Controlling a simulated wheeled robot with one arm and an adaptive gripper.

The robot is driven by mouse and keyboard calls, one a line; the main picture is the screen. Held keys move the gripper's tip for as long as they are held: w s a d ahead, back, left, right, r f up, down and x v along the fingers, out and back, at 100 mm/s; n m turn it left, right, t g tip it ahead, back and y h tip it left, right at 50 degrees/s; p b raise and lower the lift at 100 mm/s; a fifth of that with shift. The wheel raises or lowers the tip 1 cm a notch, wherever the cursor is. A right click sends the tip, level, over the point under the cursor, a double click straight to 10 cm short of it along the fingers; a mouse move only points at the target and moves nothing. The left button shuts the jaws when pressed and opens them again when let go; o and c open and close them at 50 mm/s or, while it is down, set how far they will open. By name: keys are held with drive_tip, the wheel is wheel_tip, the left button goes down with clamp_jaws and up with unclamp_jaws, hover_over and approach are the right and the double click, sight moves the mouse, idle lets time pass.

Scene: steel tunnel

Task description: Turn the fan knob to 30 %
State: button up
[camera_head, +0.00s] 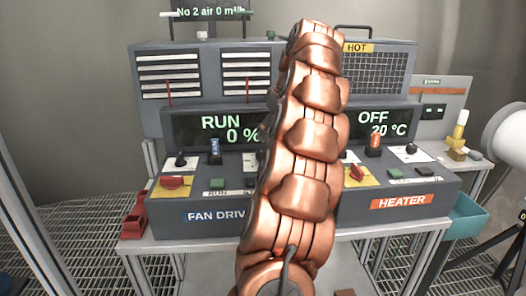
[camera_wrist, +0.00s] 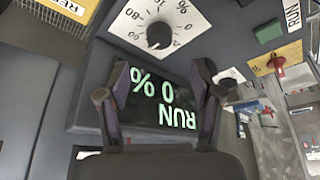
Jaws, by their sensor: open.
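The fan knob (camera_wrist: 159,36) shows in the wrist view as a round black knob on a white dial plate (camera_wrist: 134,20) with marks around it. A small light mark is on its face. The fan display (camera_wrist: 165,104) reads RUN 0 %, upside down in the wrist view; in the head view the fan drive box (camera_head: 215,216) shows the same display (camera_head: 229,128). My gripper (camera_wrist: 160,76) is open and empty. Its two fingers stand apart over the display, with the knob beyond the tips, not between them. In the head view my arm hides the gripper and the knob.
A heater panel (camera_head: 403,202) with an OFF, 20 °C display stands to the right. A red bin (camera_head: 133,222) sits left; a teal bin (camera_head: 467,214) sits right.

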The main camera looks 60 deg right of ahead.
sight(262, 152)
drive_tip(key=shift+p+x, duration=0.75)
drive_tip(key=shift+x, duration=3.15)
drive_tip(key=c, duration=1.1)
